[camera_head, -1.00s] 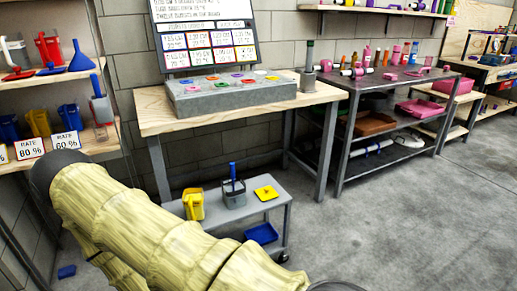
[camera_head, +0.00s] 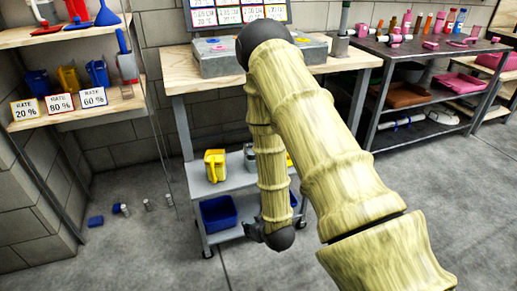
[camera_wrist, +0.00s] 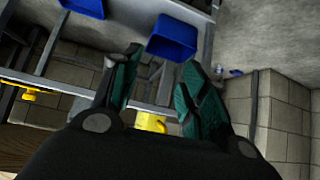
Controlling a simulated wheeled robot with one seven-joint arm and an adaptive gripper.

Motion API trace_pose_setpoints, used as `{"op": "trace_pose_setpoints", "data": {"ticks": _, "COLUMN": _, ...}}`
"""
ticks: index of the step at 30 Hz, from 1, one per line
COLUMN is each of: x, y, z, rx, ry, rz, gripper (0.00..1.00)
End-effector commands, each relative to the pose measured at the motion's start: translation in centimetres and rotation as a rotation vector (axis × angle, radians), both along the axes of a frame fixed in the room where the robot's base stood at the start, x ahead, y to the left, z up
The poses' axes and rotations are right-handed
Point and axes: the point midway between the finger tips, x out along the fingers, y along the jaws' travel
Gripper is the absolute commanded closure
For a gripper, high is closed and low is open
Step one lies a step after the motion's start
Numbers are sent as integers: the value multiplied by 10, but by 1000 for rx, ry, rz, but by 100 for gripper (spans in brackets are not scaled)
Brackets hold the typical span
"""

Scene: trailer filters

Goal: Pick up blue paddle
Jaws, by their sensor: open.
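No loose blue paddle shows clearly. A blue upright handle (camera_head: 122,40) stands on the left wall shelf. On the cart, a grey container (camera_head: 249,158) is partly hidden behind my arm, and the blue handle seen in it earlier is hidden now. My gripper (camera_head: 255,231) hangs low in front of the cart (camera_head: 224,184), beside its lower shelf. In the wrist view my gripper (camera_wrist: 162,58) has its two green-padded fingers spread, with nothing held. A blue bin (camera_wrist: 172,38) shows beyond the fingertips, apart from them.
A yellow jug (camera_head: 215,165) stands on the cart's top, with a blue bin (camera_head: 219,213) below. Small items, including a blue block (camera_head: 96,221), lie on the floor at left. The workbench (camera_head: 190,83) overhangs the cart. Floor at right is clear.

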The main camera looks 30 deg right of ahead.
Motion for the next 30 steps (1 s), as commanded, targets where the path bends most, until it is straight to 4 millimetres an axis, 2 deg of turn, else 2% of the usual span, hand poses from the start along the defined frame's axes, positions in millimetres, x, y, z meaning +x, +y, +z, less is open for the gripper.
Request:
{"op": "trace_pose_setpoints", "data": {"ticks": 1, "x": 32, "y": -23, "z": 28, "rx": -15, "ry": -113, "rz": -20, "gripper": 56}}
{"op": "trace_pose_setpoints", "data": {"ticks": 3, "x": 66, "y": -50, "z": 69, "rx": -38, "ry": -258, "rz": -39, "gripper": 56}}
{"op": "trace_pose_setpoints", "data": {"ticks": 6, "x": 100, "y": -85, "z": 123, "rx": -72, "ry": -438, "rz": -62, "gripper": 56}}
{"op": "trace_pose_setpoints", "data": {"ticks": 9, "x": 120, "y": -114, "z": 168, "rx": -100, "ry": -581, "rz": -82, "gripper": 56}}
{"op": "trace_pose_setpoints", "data": {"ticks": 12, "x": 130, "y": -134, "z": 200, "rx": -123, "ry": -676, "rz": -95, "gripper": 56}}
{"op": "trace_pose_setpoints", "data": {"ticks": 15, "x": 135, "y": -144, "z": 218, "rx": -134, "ry": -729, "rz": -102, "gripper": 56}}
{"op": "trace_pose_setpoints", "data": {"ticks": 18, "x": 142, "y": -149, "z": 223, "rx": -139, "ry": -748, "rz": -103, "gripper": 56}}
{"op": "trace_pose_setpoints", "data": {"ticks": 27, "x": 180, "y": -158, "z": 223, "rx": -139, "ry": -747, "rz": -103, "gripper": 56}}
{"op": "trace_pose_setpoints", "data": {"ticks": 30, "x": 188, "y": -159, "z": 223, "rx": -138, "ry": -747, "rz": -103, "gripper": 56}}
